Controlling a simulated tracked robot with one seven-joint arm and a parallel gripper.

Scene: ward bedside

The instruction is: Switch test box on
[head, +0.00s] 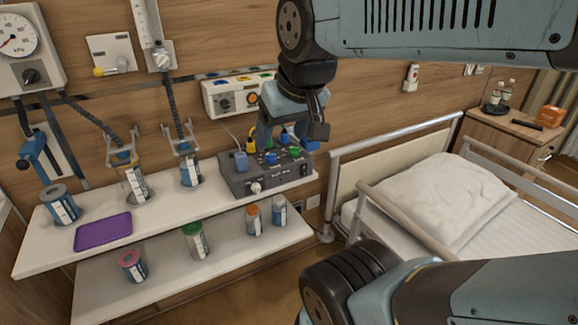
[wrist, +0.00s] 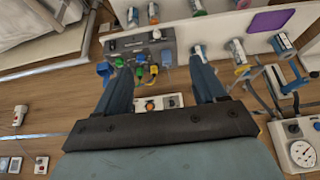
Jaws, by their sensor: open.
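The test box (head: 240,187) is a dark grey unit at the right end of the upper shelf. Its front carries a white knob (head: 256,187) and small dark controls, and several blue, yellow and green plugs stand on its top. My gripper (head: 292,130) is open and empty above the box, its fingers hiding part of the top. In the wrist view the box (wrist: 120,46) appears upside down, beyond the two spread fingertips (wrist: 160,68). The fingers appear apart from the box's front controls. I cannot tell the switch's position.
A white wall panel (head: 215,100) with coloured sockets sits behind the box. The upper shelf (head: 90,255) holds a purple tray (head: 103,232) and blue-labelled jars. The lower shelf (head: 165,278) holds several capped jars. A railed bed (head: 435,190) stands to the right.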

